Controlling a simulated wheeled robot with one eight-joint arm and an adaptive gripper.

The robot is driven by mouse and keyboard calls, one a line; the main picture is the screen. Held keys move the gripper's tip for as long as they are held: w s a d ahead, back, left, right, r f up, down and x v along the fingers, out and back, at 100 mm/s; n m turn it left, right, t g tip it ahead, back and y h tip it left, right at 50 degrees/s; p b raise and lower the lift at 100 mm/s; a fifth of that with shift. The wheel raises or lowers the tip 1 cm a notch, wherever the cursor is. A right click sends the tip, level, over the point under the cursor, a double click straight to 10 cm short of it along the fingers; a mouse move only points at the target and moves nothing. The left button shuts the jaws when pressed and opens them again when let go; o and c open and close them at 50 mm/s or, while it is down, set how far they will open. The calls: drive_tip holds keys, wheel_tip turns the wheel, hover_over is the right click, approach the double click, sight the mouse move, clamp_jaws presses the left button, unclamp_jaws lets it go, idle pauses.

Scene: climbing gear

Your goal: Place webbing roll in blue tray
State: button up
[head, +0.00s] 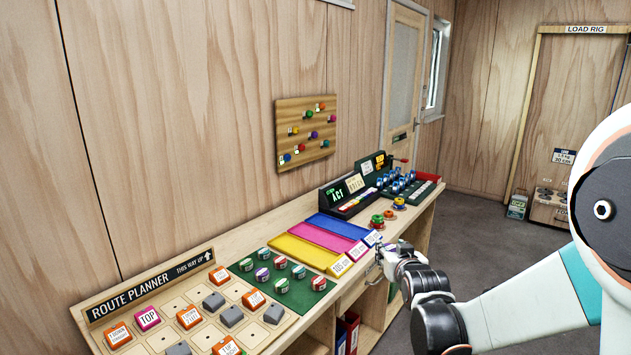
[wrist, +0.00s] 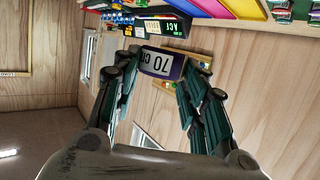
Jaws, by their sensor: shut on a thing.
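The webbing roll (wrist: 163,64), purple-edged with a white label reading 70 CM, sits between my fingertips in the wrist view. My gripper (wrist: 160,72) is shut on it and holds it up. In the head view my gripper (head: 379,252) is at the bench's front edge, close to the front of the trays; the roll is not clear there. The blue tray (head: 332,227) lies flat on the bench, furthest back of three sloping trays, beyond my gripper. Its bed looks empty.
The pink tray (head: 320,236) and yellow tray (head: 304,250) lie beside the blue one, with labels at their front ends. A green mat (head: 268,276) with several rolls is nearer. Small coloured spools (head: 389,214) and a display box (head: 345,195) stand beyond the blue tray.

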drive_tip(key=s+f+m+h, duration=0.2)
drive_tip(key=s+m+h, duration=0.1)
drive_tip(key=s, duration=0.7)
drive_tip(key=shift+s+d+f+g+h, duration=0.15)
drive_tip(key=shift+s+f+g+h, duration=0.2)
drive_tip(key=shift+h, duration=0.25)
